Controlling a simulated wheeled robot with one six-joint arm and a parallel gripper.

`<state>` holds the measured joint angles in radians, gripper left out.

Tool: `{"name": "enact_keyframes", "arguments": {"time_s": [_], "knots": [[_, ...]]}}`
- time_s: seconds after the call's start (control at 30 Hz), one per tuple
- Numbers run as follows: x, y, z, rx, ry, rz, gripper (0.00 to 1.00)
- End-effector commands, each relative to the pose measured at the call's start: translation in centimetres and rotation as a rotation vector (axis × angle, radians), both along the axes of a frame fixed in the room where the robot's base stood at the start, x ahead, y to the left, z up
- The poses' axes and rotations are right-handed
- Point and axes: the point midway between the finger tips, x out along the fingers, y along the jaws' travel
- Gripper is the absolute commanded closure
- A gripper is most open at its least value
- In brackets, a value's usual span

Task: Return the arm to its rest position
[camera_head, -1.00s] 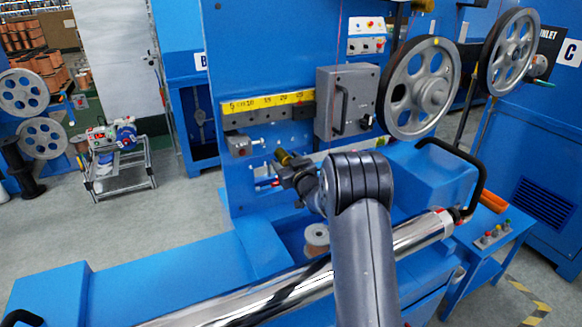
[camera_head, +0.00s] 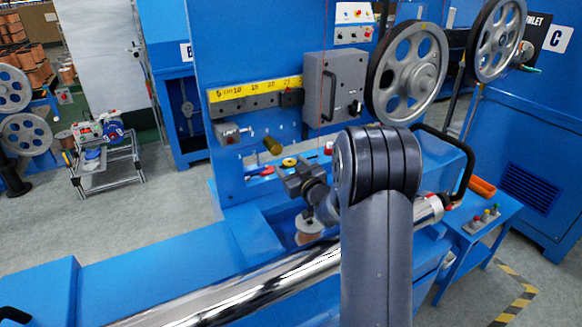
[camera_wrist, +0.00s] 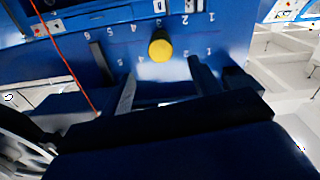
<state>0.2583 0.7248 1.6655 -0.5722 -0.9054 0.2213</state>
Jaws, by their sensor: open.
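My arm reaches from the bottom of the head view toward the blue machine panel (camera_head: 228,60). My gripper (camera_head: 283,174) is open in front of the panel's lower part, below and right of a brass knob (camera_head: 272,146), with a visible gap between them. In the wrist view my gripper (camera_wrist: 162,72) shows its two fingers spread apart with nothing between them. The knob's yellow end (camera_wrist: 160,46) is beyond the fingertips, on a blue panel with printed numbers.
A long shiny cylinder (camera_head: 260,290) crosses the front beneath my arm. A grey box (camera_head: 328,90) and large pulley wheel (camera_head: 407,75) are on the panel. A black handle (camera_head: 462,165) is at right.

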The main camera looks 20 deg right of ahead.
Motion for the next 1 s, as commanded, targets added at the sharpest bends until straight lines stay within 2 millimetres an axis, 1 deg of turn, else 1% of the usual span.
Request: {"name": "enact_keyframes", "arguments": {"time_s": [0.53,0.67,0.77,1.0], "knots": [[0.0,0.0,0.0,0.0,0.0,0.0,0.41],[0.5,0.1,0.0,0.0,0.0,0.001,0.41],[1.4,0.3,0.1,0.0,-0.001,0.002,0.41],[5.1,1.0,0.0,0.0,-0.001,0.002,0.41]]}}
